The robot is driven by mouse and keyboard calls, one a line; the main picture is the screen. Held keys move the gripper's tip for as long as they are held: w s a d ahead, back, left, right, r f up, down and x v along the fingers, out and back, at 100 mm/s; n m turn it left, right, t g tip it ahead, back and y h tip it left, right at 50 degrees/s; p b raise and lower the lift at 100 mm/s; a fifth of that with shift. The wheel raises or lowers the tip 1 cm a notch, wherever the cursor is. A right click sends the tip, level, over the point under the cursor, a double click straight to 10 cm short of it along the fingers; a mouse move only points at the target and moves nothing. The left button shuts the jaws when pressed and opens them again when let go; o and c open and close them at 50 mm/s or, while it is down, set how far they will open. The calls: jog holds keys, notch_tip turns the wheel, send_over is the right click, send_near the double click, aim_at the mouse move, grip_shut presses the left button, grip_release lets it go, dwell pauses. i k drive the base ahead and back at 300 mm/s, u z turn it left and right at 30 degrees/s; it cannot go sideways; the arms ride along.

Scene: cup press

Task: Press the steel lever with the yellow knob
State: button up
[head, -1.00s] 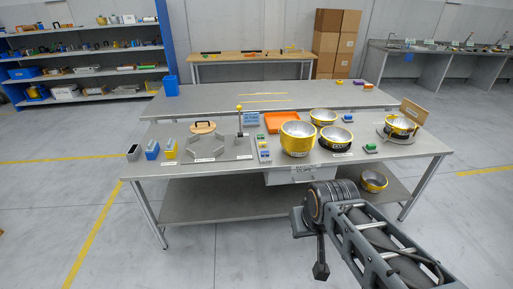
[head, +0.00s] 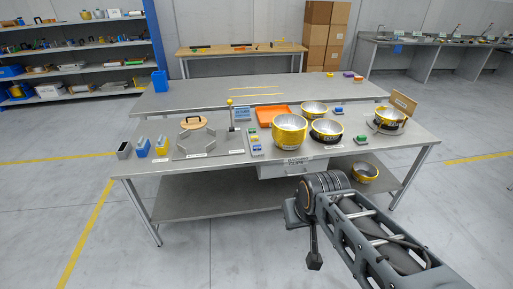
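The steel lever (head: 231,116) stands upright on a grey plate at the left-middle of the front table. Its yellow knob (head: 230,102) is at the top. Left of it on the same plate is a grey angular fixture (head: 194,143), with a round wooden lid with a black handle (head: 193,122) behind it. My arm reaches in from the lower right, in front of the table and well short of the lever. My gripper (head: 314,262) seems to hang down below the arm's end, apart from everything; its fingers are too small and dark to read.
Yellow-and-steel bowls (head: 290,133) stand on the right half of the table (head: 220,172). Blue and yellow holders (head: 142,147) stand at the left end. A white drawer box (head: 290,168) hangs under the front edge. Floor in front is clear.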

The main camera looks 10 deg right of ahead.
aim_at(232, 128)
jog(key=z, duration=0.55)
jog(key=i, duration=1.3)
jog(key=u, duration=0.4)
jog(key=i, duration=0.8)
jog(key=u, duration=1.1)
jog(key=i, duration=0.3)
jog(key=u, duration=0.2)
